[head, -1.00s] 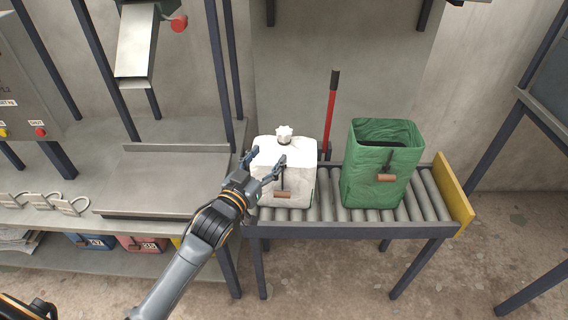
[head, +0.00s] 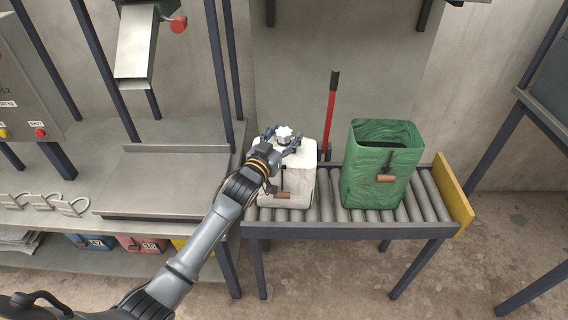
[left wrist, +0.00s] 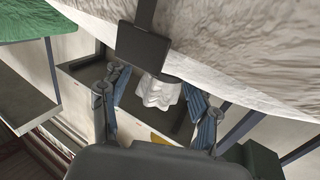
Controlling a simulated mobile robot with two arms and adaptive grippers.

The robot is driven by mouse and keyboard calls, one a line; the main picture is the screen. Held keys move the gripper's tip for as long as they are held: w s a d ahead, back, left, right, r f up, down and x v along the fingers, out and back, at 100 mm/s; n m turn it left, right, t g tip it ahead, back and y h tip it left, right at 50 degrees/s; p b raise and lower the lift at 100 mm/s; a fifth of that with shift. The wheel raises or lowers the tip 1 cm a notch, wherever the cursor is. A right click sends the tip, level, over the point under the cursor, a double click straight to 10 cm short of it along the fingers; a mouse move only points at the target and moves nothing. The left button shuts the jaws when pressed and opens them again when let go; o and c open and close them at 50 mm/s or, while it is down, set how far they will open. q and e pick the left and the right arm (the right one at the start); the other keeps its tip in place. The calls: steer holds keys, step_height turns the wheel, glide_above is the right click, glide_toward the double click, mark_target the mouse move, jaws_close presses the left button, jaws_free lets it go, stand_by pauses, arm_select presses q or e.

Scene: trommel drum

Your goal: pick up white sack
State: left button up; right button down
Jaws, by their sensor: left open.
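The white sack (head: 302,172) stands upright on the roller conveyor, with a white tied knob (head: 284,133) on top. My left gripper (head: 282,139) is open at the top of the sack, its fingers spread on either side of the knob. In the left wrist view the knob (left wrist: 160,92) shows between the two open fingers, with a gap on each side. The sack's pale body (left wrist: 225,55) fills the upper part of that view. My arm hides part of the sack's left side in the head view. My right gripper is not in view.
A green sack (head: 362,185) stands to the right on the same roller conveyor (head: 325,213), which ends at a yellow plate (head: 456,195). A steel bench (head: 160,180) lies to the left.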

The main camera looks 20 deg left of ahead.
arm_select(q)
jaws_close()
steer(key=shift+r, duration=0.2)
steer(key=shift+r, duration=0.15)
